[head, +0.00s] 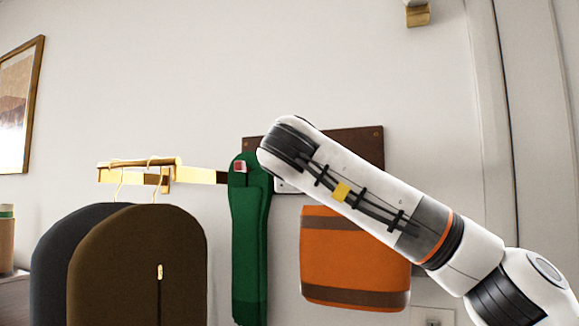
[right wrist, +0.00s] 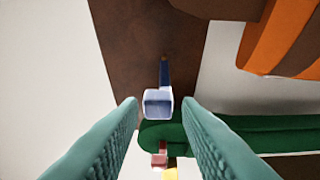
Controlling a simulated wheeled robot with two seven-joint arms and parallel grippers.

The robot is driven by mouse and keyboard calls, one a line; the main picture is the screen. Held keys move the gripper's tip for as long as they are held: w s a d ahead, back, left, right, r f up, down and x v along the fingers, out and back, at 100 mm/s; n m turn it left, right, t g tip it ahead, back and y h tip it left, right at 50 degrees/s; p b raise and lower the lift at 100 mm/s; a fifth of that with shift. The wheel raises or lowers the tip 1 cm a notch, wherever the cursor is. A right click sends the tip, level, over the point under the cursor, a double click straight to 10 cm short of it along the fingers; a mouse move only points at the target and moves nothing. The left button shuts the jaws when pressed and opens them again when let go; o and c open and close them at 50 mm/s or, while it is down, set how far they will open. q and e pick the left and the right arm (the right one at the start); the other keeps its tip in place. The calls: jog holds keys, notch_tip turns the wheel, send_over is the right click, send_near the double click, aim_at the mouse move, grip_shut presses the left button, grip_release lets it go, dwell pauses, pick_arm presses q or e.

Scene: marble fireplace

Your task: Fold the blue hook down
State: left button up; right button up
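The blue hook (right wrist: 158,101) juts from a dark brown board (right wrist: 145,45) in the right wrist view, with a pale squarish end and a dark blue stem. My right gripper (right wrist: 160,106) is open, with its two teal fingers on either side of the hook's end. A gap shows between each finger and the hook, so neither appears to touch it. In the head view my right arm crosses in front of the board (head: 365,142) and hides the blue hook and the gripper. My left gripper is in neither view.
A green hanging item (head: 250,250) hangs by a red hook (head: 240,167), close to the right gripper. An orange bag (head: 355,255) hangs below my arm. Brown (head: 135,265) and dark grey (head: 60,250) garment bags hang from a gold rail (head: 140,164) at left.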

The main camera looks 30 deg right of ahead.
jog(key=b+v, duration=0.2)
jog(key=v, duration=0.8)
jog(key=shift+s+a, duration=0.15)
jog(key=shift+s, duration=0.15)
